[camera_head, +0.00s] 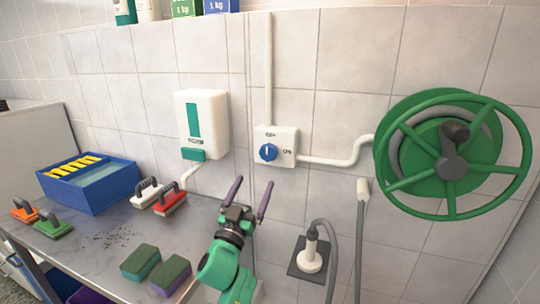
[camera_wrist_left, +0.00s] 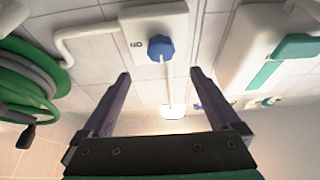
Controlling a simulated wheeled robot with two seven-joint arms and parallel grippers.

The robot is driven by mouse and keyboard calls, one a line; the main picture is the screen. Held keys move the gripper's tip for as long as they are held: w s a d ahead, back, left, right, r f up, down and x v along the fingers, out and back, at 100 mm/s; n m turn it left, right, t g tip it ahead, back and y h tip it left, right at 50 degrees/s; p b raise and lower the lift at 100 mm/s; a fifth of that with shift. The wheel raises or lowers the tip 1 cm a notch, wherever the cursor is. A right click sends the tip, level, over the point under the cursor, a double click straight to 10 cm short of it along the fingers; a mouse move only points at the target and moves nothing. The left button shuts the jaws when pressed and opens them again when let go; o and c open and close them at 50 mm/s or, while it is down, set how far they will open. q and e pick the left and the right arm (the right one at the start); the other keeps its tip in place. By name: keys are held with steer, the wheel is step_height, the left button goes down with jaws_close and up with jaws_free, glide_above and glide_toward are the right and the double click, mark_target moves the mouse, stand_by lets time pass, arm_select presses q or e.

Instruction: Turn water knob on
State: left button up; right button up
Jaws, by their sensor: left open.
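The blue water knob (camera_head: 268,152) sits on a white wall box (camera_head: 287,146) with a lettered face. In the left wrist view the knob (camera_wrist_left: 160,47) shows ahead, above and between my fingers. My left gripper (camera_head: 249,187) is open and empty, with its two dark fingers pointing up, below the box and apart from the knob. The fingers also show spread wide in the left wrist view (camera_wrist_left: 160,84). My right gripper does not show.
A green hose reel (camera_head: 407,185) is on the wall to the right. A white dispenser (camera_head: 219,110) hangs left of the box. A metal table (camera_head: 120,258) holds a blue bin (camera_head: 122,188), brushes and sponges (camera_head: 140,262). A hose nozzle (camera_head: 312,250) hangs below the box.

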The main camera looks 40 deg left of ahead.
mark_target(267, 156)
arm_select(q)
steer(key=p+x, duration=0.2)
steer(key=x, duration=0.9)
steer(key=shift+w+a, duration=0.2)
steer(key=shift+w, duration=0.1)
steer(key=c, duration=1.4)
